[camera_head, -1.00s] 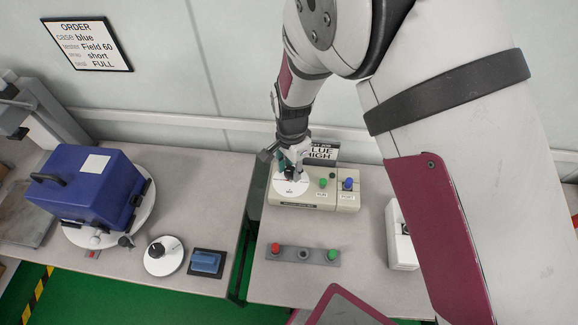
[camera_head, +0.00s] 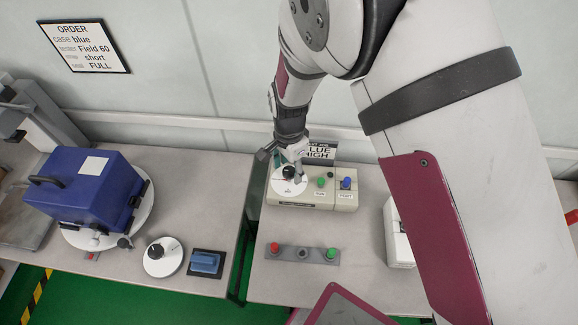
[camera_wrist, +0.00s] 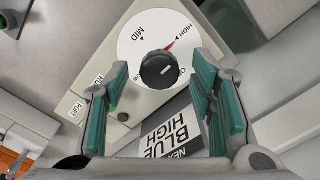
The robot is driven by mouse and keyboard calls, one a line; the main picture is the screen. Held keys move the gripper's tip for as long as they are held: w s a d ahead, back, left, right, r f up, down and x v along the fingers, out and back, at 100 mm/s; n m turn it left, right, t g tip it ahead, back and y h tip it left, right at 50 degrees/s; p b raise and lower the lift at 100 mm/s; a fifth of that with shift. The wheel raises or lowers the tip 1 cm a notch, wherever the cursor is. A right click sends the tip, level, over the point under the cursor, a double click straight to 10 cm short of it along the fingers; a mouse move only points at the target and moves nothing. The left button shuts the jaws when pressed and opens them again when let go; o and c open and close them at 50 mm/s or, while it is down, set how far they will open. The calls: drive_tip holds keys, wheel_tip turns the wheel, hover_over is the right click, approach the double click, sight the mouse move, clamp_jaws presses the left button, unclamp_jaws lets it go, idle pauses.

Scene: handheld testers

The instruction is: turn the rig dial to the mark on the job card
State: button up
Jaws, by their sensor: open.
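The rig dial is a white disc (camera_head: 283,186) with a black knob (camera_head: 289,172), on a beige rig box (camera_head: 318,199). In the wrist view the dial (camera_wrist: 135,40) shows the labels MID and HIGH, and a red pointer (camera_wrist: 172,44) by the knob (camera_wrist: 158,70) is at or close to the HIGH mark. Other labels are partly hidden. The job card (camera_head: 320,152) behind the rig reads BLUE HIGH; it shows upside down in the wrist view (camera_wrist: 172,133). My gripper (camera_wrist: 157,66) is open, its green-padded fingers apart on either side of the knob, touching nothing that I can see.
A button strip (camera_head: 318,256) lies in front, a white box (camera_head: 397,235) at right. On the left table are a blue case (camera_head: 75,190), another dial (camera_head: 163,263) and a blue block (camera_head: 206,262). A gap separates the tables.

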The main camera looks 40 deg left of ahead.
sight(290, 171)
wheel_tip(290, 171, up, 12)
idle(0.5)
idle(0.3)
drive_tip(key=w+d+r+n+t+y, duration=0.1)
drive_tip(key=w+d+r, duration=0.2)
drive_tip(key=d+r, duration=0.8)
drive_tip(key=w+d+r+t+y, duration=0.1)
drive_tip(key=w+d+r, duration=0.2)
drive_tip(key=d+r, duration=0.8)
drive_tip(key=s+d+r+n+t+h, duration=0.1)
drive_tip(key=s+d, duration=0.6)
drive_tip(key=d, duration=0.4)
drive_tip(key=s+d+r+n+t+h, duration=0.1)
drive_tip(key=s+d+r+t, duration=0.1)
drive_tip(key=s+d, duration=0.5)
drive_tip(key=d, duration=0.4)
drive_tip(key=shift+s+d, duration=0.35)
drive_tip(key=shift+d, duration=0.05)
